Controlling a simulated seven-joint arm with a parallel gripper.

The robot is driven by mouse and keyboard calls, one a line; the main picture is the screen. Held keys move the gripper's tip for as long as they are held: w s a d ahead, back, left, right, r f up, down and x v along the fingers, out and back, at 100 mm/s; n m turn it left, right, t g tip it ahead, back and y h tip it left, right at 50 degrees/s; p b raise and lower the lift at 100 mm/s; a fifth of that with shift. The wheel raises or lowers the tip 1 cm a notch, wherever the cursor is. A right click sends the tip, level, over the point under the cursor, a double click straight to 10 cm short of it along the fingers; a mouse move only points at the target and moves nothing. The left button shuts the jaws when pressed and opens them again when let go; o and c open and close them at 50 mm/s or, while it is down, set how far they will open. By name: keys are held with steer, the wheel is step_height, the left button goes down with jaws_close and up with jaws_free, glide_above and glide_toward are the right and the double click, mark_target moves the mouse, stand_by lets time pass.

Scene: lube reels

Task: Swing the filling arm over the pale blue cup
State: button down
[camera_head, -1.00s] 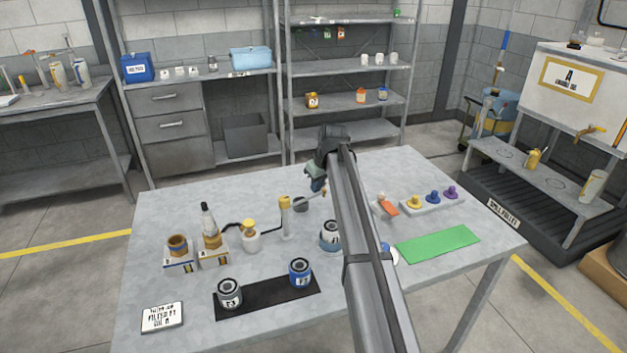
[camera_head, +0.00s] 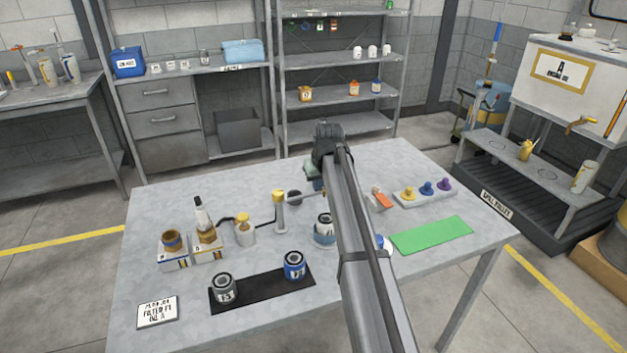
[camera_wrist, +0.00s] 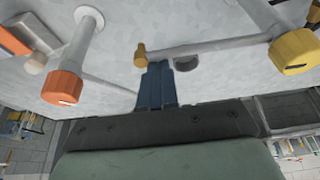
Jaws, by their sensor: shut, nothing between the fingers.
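The filling arm is a thin grey bar on a post with a yellow cap (camera_head: 279,197). In the wrist view its yellow-capped post (camera_wrist: 293,52) is at right, and the bar (camera_wrist: 215,45) runs left to a small yellow end piece (camera_wrist: 141,54). My gripper (camera_wrist: 157,68) is shut and empty, its blue fingers right beside that end piece; I cannot tell whether they touch. A pale bluish round container (camera_head: 324,231), possibly the pale blue cup, stands in front of the post, partly hidden by my forearm.
An orange-capped post (camera_wrist: 63,87) stands left in the wrist view. A black mat (camera_head: 262,287) holds a grey can (camera_head: 223,289) and a blue can (camera_head: 294,266). Bottles and jars stand at left.

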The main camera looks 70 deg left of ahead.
steer(key=d+m, duration=0.1)
steer(key=d, duration=0.1)
steer(key=d+m+t, duration=0.1)
steer(key=d+m, duration=0.1)
steer(key=shift+s+d+m, duration=0.15)
steer(key=shift+s+m, duration=0.05)
steer(key=shift+m, duration=0.1)
steer(key=shift+s+d+m+t, duration=0.15)
steer(key=shift+d+m+t, duration=0.05)
steer(key=shift+d+m, duration=0.3)
steer(key=shift+s+d+m+t, duration=0.15)
steer(key=shift+d+m+t, duration=0.05)
steer(key=shift+d+m, duration=0.3)
steer(key=shift+s+d+h, duration=0.3)
steer(key=shift+s+d, duration=0.05)
steer(key=shift+d, duration=0.35)
steer(key=w+a+r, duration=0.1)
steer(key=w+a, duration=0.1)
steer(key=a, duration=0.2)
steer(key=v, duration=1)
steer(key=shift+d, duration=0.4)
steer(key=shift+f, duration=0.15)
